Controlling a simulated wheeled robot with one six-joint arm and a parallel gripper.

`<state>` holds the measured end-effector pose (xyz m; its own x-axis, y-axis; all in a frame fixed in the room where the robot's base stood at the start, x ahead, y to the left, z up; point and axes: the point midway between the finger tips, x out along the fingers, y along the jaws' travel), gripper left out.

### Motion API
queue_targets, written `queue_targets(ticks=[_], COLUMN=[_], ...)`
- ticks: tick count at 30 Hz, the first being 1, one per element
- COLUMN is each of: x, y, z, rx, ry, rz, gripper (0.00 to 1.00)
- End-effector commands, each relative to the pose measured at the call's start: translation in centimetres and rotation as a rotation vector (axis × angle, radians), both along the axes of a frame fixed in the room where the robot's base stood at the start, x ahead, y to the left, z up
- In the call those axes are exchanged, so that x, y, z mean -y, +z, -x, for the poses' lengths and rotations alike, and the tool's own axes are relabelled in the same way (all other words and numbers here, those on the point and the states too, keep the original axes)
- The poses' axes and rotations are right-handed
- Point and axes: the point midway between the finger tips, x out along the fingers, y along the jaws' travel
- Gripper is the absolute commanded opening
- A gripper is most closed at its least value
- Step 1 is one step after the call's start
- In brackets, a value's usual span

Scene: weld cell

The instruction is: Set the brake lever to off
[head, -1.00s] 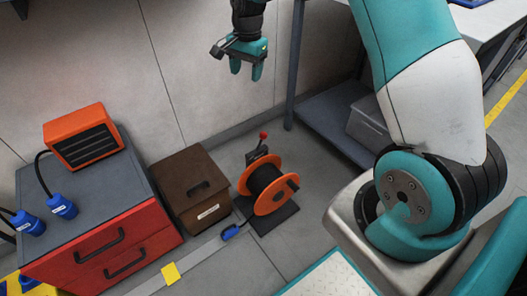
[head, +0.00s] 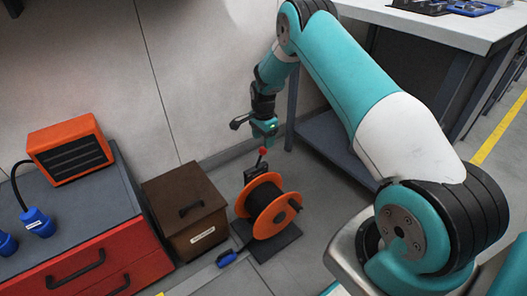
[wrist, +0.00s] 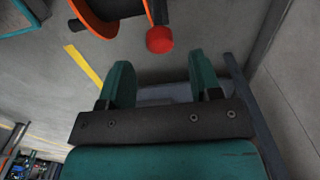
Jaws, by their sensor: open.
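The brake lever (head: 262,153) with its red ball knob stands up from the orange and black cable reel (head: 268,205), which sits on a dark base plate on the floor. In the wrist view the red knob (wrist: 159,39) lies just beyond my fingertips, roughly between them, and part of the orange reel (wrist: 100,18) shows at the top. My gripper (head: 264,138) is just above the knob in the head view. In the wrist view my gripper (wrist: 158,75) is open and empty. The lever's shaft is mostly hidden, so its setting cannot be told.
A brown box (head: 186,215) stands left of the reel. A red drawer cabinet (head: 100,262) carrying an orange heater (head: 70,148) is further left. A workbench (head: 430,28) with a lower shelf stands to the right. A blue plug (head: 227,258) lies near the reel.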

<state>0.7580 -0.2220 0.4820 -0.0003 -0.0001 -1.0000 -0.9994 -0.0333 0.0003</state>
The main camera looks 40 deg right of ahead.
Motion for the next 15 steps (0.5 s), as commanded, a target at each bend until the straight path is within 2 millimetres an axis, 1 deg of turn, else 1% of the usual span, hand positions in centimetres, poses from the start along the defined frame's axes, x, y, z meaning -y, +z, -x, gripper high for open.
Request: queue_targets(ticks=[1, 3, 6, 10, 15], x=[0.0, 0.0, 0.0, 0.0, 0.0], y=[-1.4, -2.5, -3.6, -4.4, -4.6], z=[0.0, 0.0, 0.0, 0.0, 0.0], rx=[-0.001, -0.002, 0.0, 0.001, 0.001], ry=[0.001, 0.001, 0.001, 0.001, 0.001], rz=[0.0, -0.001, 0.0, 0.0, 0.0], gripper=[0.58, 0.58, 0.58, 0.58, 0.58])
